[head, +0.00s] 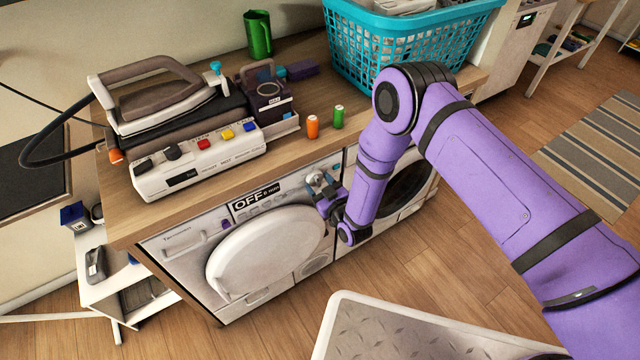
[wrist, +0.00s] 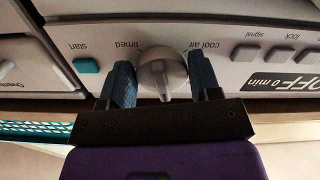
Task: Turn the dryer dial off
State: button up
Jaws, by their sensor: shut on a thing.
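The dryer (head: 200,262) is the white front-loading machine under the wooden counter, with a round white door (head: 262,258). Its display (head: 252,201) reads OFF, and "OFF 0 min" shows upside down on the display in the wrist view (wrist: 283,82). The round grey dial (head: 316,179) sits at the right of the panel. In the wrist view the dial (wrist: 163,72) lies between the two dark fingers of my gripper (wrist: 160,78), near the printed words "timed" and "cool air". My gripper (head: 330,197) is shut on the dial, and the arm partly covers this area in the head view.
A second front-loading machine (head: 409,186) is right of the dryer, partly behind my arm. On the counter stand an iron (head: 160,98), a white button box (head: 200,158), small spools and a turquoise basket (head: 410,48). A pale textured surface (head: 400,335) is in front.

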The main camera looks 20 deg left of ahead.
jog(key=shift+s+f+m, duration=0.1)
jog(key=shift+m, duration=0.9)
jog(key=o, duration=0.9)
jog(key=shift+c, duration=0.2)
jog(key=v, duration=1)
jog(key=shift+s+d, duration=0.25)
jog(key=shift+s, duration=0.1)
jog(key=shift+w, duration=0.1)
